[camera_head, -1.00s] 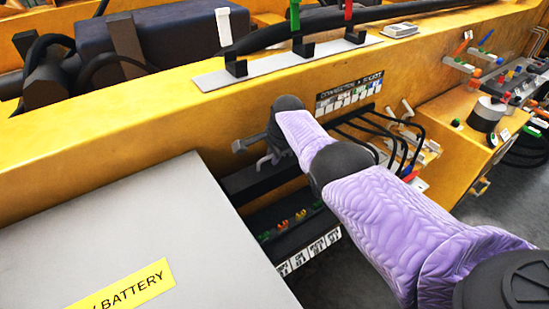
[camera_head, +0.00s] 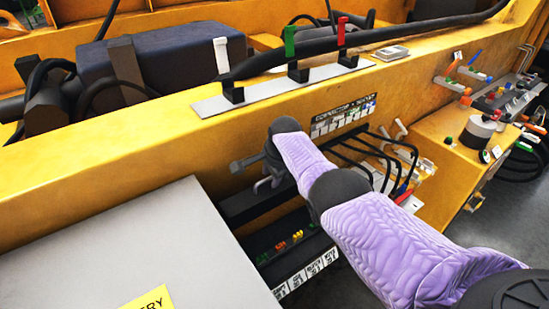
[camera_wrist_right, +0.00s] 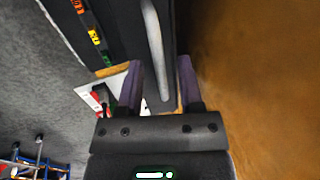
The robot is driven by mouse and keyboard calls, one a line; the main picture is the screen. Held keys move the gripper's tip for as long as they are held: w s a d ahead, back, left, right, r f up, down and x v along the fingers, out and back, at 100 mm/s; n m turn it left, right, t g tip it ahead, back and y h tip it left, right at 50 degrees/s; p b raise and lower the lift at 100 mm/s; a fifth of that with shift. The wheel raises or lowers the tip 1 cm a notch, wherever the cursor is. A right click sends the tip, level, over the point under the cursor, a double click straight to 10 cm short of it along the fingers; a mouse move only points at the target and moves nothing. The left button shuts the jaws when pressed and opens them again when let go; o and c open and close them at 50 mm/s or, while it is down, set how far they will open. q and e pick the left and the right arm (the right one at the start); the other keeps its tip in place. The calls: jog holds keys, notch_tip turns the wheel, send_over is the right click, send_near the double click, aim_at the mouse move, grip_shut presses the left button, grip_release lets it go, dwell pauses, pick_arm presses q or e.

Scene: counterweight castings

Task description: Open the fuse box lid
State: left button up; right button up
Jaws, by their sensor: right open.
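The fuse box (camera_head: 305,258) is a black box low against the yellow frame, with coloured fuses and white labels along its front. A dark strip (camera_head: 246,207), apparently its lid, lies behind the fuse row; its angle is unclear. My right gripper (camera_wrist_right: 160,82) is open, its two fingers either side of the line of a grey bar handle (camera_wrist_right: 154,45) on the dark surface. I cannot tell whether they touch it. The fuses show beside that surface in the right wrist view (camera_wrist_right: 90,25). In the head view my right arm partly hides the box. My left gripper is out of view.
A large grey battery cover (camera_head: 120,255) fills the lower left. The yellow frame (camera_head: 130,155) rises close behind my right gripper. Black cables (camera_head: 385,150) loop right of my arm. Three levers, white (camera_head: 221,55), green (camera_head: 290,42) and red (camera_head: 341,32), stand on top.

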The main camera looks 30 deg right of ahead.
jog(key=p+v, duration=0.5)
jog(key=v, duration=0.3)
jog(key=shift+r, duration=0.1)
